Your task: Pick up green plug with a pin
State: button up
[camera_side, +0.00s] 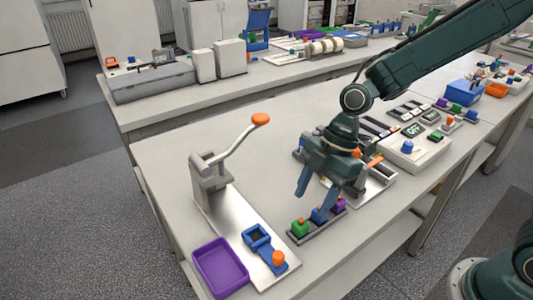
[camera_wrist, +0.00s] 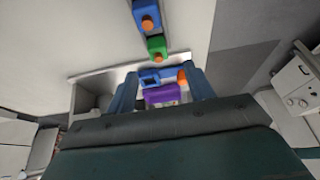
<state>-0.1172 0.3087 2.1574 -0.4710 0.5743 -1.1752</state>
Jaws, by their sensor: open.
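The green plug (camera_side: 300,229) stands at the near left end of a dark rack (camera_side: 318,226), beside a blue plug (camera_side: 320,214) and a purple plug (camera_side: 338,204). In the wrist view the green plug (camera_wrist: 156,45) shows an orange pin, with the blue plug (camera_wrist: 146,12) above it in the picture. My gripper (camera_side: 317,195) is open and empty above the rack, its fingers pointing down, closest to the blue and purple plugs in the side view. In the wrist view my gripper (camera_wrist: 162,75) has its fingers spread below the green plug, with nothing between them touching.
A metal press with an orange-knobbed lever (camera_side: 235,140) stands left of the rack, its plate (camera_side: 228,207) holding a blue fixture (camera_side: 262,245). A purple tray (camera_side: 220,268) sits at the near table corner. A white device (camera_side: 410,150) stands right. The table behind the press is clear.

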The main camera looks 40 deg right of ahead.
aim_at(301, 219)
jog(key=shift+x, duration=0.8)
jog(key=shift+x, duration=2.6)
jog(key=shift+w+r, duration=0.1)
jog(key=shift+c, duration=0.2)
jog(key=c, duration=1)
